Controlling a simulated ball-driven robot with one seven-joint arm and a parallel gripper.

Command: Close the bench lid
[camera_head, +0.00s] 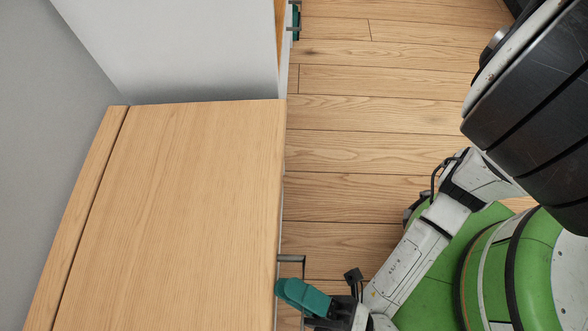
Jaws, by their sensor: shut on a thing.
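The bench lid (180,200) is a light wooden panel that fills the left half of the view. It looks flat or nearly flat from above; I cannot tell whether a small gap is left under its front edge. A narrow wooden strip (75,215) runs along its back, split from it by a dark seam. A grey metal handle (291,258) sticks out from the front edge at the lower right. My gripper (302,297), with teal fingers, is at this handle and shut on it. The fingers hide part of the handle, and the lower frame edge cuts off the wrist.
A tall white cabinet side (185,45) stands behind the lid's far end, with a small teal and grey fitting (295,22) beyond it. A grey wall (60,90) is at left. Bare plank floor (370,130) lies right of the bench.

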